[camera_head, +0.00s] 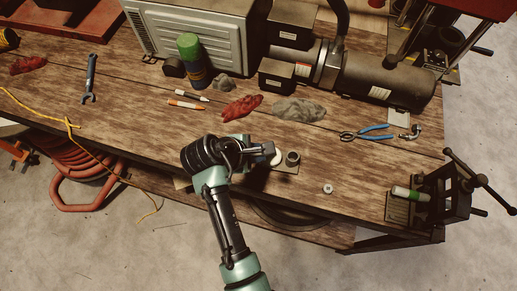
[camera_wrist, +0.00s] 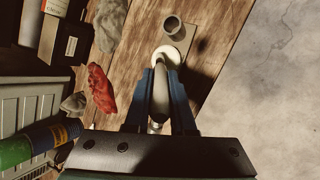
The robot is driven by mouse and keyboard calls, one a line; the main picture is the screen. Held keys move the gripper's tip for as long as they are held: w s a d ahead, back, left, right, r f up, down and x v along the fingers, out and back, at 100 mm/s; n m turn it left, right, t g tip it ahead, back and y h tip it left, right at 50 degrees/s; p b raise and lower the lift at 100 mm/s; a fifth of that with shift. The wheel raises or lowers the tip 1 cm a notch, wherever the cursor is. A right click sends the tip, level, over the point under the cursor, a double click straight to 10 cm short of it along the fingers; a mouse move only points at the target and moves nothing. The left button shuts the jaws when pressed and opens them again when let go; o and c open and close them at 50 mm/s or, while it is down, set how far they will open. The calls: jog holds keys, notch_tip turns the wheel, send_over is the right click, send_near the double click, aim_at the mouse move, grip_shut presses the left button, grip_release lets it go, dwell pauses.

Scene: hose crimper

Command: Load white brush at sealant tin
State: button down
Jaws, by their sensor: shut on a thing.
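A small dark grey open cup, which looks like the sealant tin (camera_head: 292,158), stands on a tan plate at the table's front edge. It also shows at the top of the wrist view (camera_wrist: 174,28). My gripper (camera_head: 270,152) is just left of the tin. The tin's inside is dark.
A red rag (camera_head: 242,107), a grey rag (camera_head: 298,109) and two markers lie behind my gripper. A vise (camera_head: 445,195) stands at the right corner. The table's front edge is close.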

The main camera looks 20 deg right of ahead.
jog(key=shift+r+p, duration=2.65)
jog(key=shift+r, duration=0.05)
jog(key=shift+f, duration=0.1)
jog(key=shift+a, duration=0.1)
